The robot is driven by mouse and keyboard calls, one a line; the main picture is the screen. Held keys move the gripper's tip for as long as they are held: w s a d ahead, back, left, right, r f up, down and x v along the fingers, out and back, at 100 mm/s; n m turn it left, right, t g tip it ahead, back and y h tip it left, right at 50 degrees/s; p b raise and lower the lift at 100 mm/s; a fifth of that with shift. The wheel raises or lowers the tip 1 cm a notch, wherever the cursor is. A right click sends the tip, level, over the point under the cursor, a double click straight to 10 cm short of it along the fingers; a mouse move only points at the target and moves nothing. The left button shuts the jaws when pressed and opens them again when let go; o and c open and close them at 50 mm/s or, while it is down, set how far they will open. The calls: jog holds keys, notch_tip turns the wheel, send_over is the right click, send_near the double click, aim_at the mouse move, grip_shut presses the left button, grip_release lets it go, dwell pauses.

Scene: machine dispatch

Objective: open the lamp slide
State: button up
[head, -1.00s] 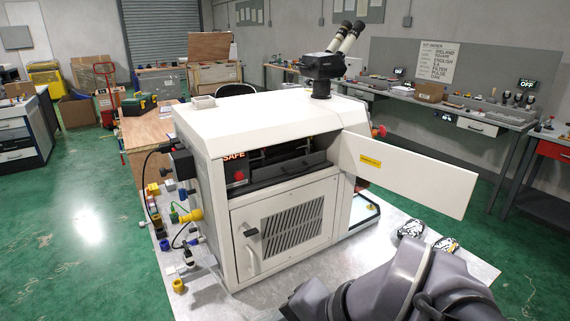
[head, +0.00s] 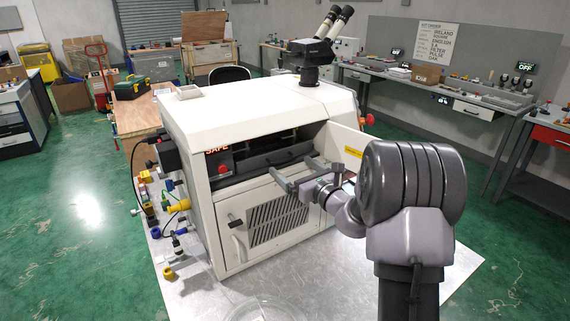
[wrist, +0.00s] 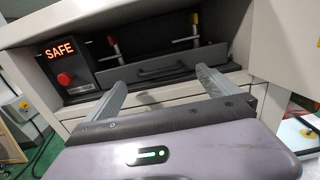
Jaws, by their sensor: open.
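The white machine (head: 250,105) has an open front bay. In the bay is a dark slide (wrist: 130,83) with a black bar handle (wrist: 161,68) across its front; it also shows in the head view (head: 252,163). I take it to be the lamp slide. Two upright clamps with red and yellow tips stand behind it. My gripper (head: 293,172) is open and empty, its fingers pointing at the bay. In the wrist view my gripper (wrist: 154,86) has one finger either side of the handle's middle, lower in the picture; I see no contact.
A lit SAFE display (wrist: 59,49) and red button (wrist: 64,79) sit left of the slide. An open white door panel (head: 346,144) is right of the bay, partly behind my arm. Below is a vented door (head: 278,215). Cables and connectors crowd the machine's left side.

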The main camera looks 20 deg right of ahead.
aim_at(286, 170)
jog(key=w, duration=0.4)
jog(key=shift+w+a, duration=0.1)
jog(key=shift+a, duration=0.3)
jog(key=shift+c, duration=0.4)
